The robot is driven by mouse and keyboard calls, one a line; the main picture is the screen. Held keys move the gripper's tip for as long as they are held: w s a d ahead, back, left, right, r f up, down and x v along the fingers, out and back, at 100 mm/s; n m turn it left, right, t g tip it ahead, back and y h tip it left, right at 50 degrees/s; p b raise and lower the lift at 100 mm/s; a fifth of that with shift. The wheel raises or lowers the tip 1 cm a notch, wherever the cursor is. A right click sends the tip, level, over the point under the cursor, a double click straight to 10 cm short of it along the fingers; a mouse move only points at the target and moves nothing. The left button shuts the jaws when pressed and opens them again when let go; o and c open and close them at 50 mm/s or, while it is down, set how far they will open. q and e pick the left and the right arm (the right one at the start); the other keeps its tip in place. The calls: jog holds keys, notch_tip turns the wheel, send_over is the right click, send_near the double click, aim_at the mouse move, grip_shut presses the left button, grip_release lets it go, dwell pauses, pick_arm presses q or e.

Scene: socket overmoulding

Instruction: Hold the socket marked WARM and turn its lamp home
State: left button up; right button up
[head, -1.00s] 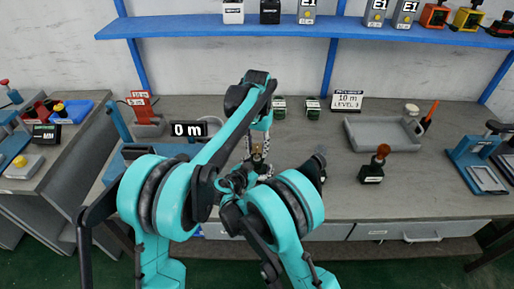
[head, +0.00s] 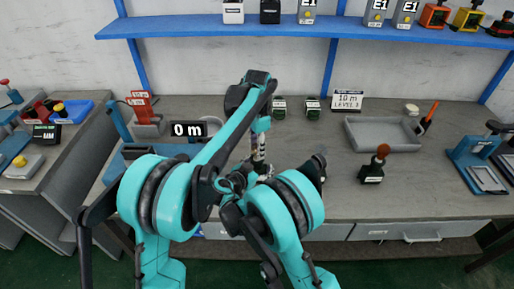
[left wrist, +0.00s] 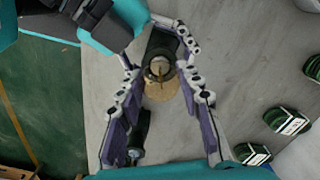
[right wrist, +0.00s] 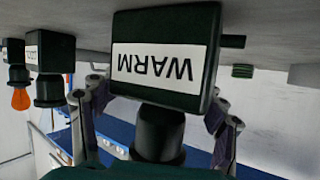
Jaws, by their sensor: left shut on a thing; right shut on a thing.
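The WARM socket, a dark green block with a white label (right wrist: 160,62), fills the upper middle of the right wrist view, upside down there. Its black neck (right wrist: 158,132) points away from the bench; the neck's far end is hidden. My right gripper (right wrist: 160,112) has a finger on each side of the block and is shut on it. In the left wrist view a pale amber, round lamp (left wrist: 161,88) lies in line with a black collar. My left gripper (left wrist: 162,92) is shut on the lamp, a finger on each side. In the head view my left gripper (head: 259,152) hides the lamp.
A dark upright piece (head: 318,165) stands nearer my arms. A grey tray (head: 352,141) lies further right. The bench front right is clear.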

pick_arm(q)
jog(key=shift+m, duration=0.3)
pick_arm(e)
jog(key=shift+f, duration=0.1)
pick_arm(q)
jog(key=o, duration=1.2)
jog(key=shift+r, duration=0.1)
notch_tip(320, 180, up, 12)
pick_arm(e)
jog(key=o, duration=1.3)
